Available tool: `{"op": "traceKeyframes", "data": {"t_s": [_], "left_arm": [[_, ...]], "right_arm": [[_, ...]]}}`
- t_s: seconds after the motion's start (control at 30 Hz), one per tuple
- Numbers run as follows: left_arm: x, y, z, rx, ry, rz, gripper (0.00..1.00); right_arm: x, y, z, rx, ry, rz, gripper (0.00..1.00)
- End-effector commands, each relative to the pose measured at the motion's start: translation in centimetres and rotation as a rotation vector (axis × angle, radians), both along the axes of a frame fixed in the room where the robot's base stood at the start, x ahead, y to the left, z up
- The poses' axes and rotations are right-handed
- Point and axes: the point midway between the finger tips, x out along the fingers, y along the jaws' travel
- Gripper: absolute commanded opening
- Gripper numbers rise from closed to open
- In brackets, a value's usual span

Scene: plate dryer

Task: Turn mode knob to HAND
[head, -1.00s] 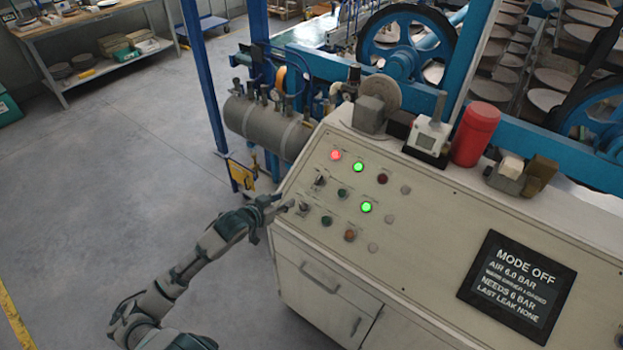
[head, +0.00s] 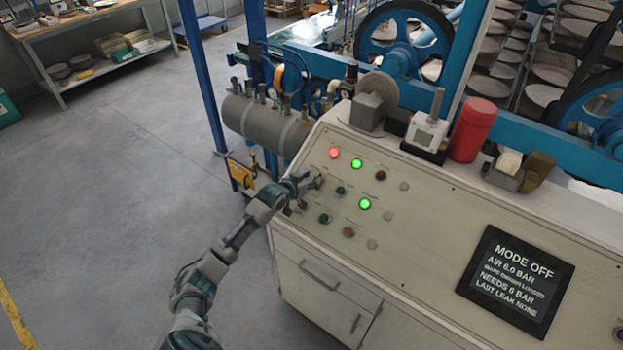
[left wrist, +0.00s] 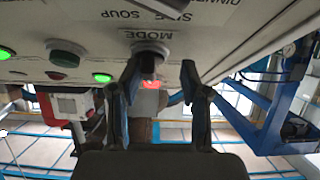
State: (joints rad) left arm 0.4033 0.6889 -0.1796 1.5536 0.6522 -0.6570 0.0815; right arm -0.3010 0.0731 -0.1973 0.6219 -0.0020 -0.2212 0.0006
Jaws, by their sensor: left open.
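The mode knob (left wrist: 150,50) is a dark selector under the word MODE on the pale panel in the left wrist view. In the head view the knob (head: 318,181) is partly hidden by my left gripper (head: 310,183). My left gripper (left wrist: 160,84) is open, with one finger on each side of the knob's protruding end. I cannot tell whether either finger touches it. The display (head: 515,282) reads MODE OFF, AIR 6.0 BAR, NEEDS 6 BAR and LAST LEAK NONE. My right gripper is not in view.
A lit red lamp (head: 334,153) and two lit green lamps (head: 357,163) (head: 364,204) are close by on the console. A green button (head: 341,190) is just right of the gripper. A red cylinder (head: 473,130) stands at the console's back. Open floor (head: 110,220) lies left.

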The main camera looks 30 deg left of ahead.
Motion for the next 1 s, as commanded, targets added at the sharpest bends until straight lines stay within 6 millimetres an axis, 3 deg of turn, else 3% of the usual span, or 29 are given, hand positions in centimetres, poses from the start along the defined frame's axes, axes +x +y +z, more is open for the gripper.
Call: {"op": "traceKeyframes", "data": {"t_s": [0.4,0.57,1.0], "left_arm": [[0.7,0.1,-0.6,-0.002,0.001,0.0,0.38],[0.7,0.1,-0.6,-0.004,0.002,-0.002,0.0],[0.7,0.2,-0.8,-0.003,0.008,0.005,0.0]], "right_arm": [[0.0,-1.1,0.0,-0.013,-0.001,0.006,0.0],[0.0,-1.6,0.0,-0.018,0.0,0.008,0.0],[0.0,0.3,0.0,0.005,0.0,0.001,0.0]]}}
